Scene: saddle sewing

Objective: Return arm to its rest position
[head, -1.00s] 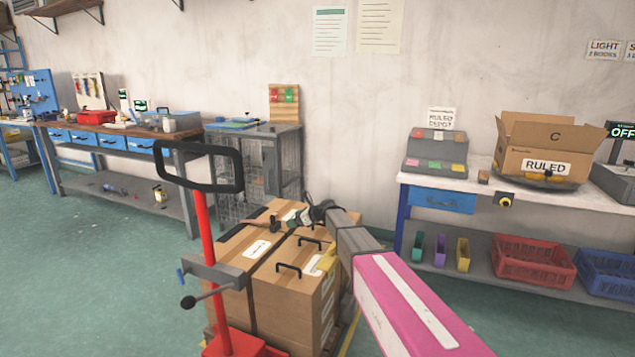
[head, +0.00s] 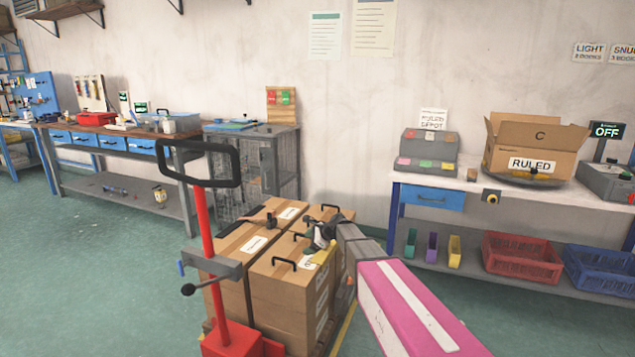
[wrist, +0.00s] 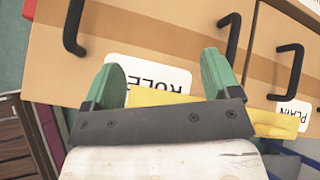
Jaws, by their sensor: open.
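My pink and grey arm (head: 410,305) reaches in from the lower right of the head view. My gripper (head: 318,240) is over the cardboard cartons (head: 285,288) on the red pallet truck (head: 228,338). In the wrist view my gripper (wrist: 168,80) is open, with its two green fingers apart and nothing held between them. Beyond the fingers is a carton face (wrist: 180,45) with a label (wrist: 150,72) that seems to read RULED, partly hidden by a finger. Black handles (wrist: 75,28) stand out from the cartons.
A workbench (head: 530,196) at the right carries an open RULED box (head: 532,150); red (head: 522,258) and blue (head: 600,272) crates sit on its shelf. A grey cabinet (head: 265,165) stands behind the cartons. The green floor (head: 110,280) at the left is clear.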

